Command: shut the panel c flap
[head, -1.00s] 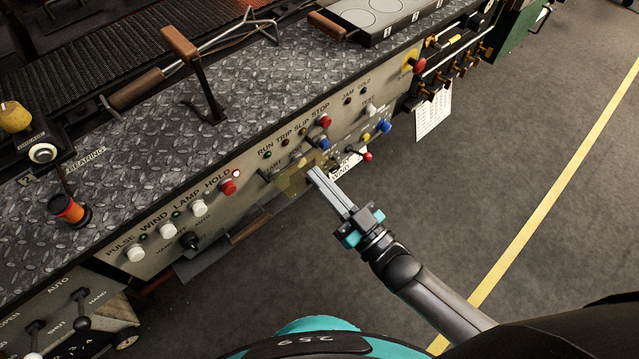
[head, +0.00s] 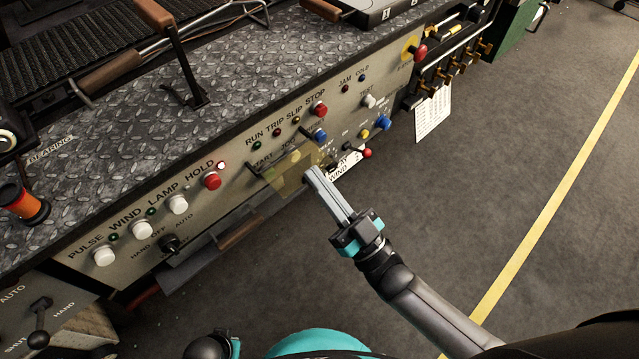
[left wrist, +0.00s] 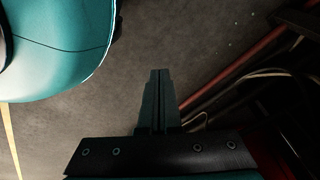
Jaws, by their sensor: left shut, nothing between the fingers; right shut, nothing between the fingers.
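A see-through yellowish flap (head: 292,174) is on the front of the grey control panel (head: 235,192), below the START label. It seems to stand out from the panel face, but its exact angle is hard to tell. My right gripper (head: 311,171) is shut and empty, with its fingertips at the flap's right edge in the head view. I cannot tell whether they touch it. My left gripper (left wrist: 160,73) shows shut and empty in the left wrist view, over the dark floor and away from the flap.
A red stop button (head: 320,110), a blue button (head: 320,135) and a red-knobbed lever (head: 366,153) surround the flap area. A red hold button (head: 212,181) is to its left. A white tag (head: 346,167) is right of the fingertips. The floor (head: 490,180) right of the panel is clear.

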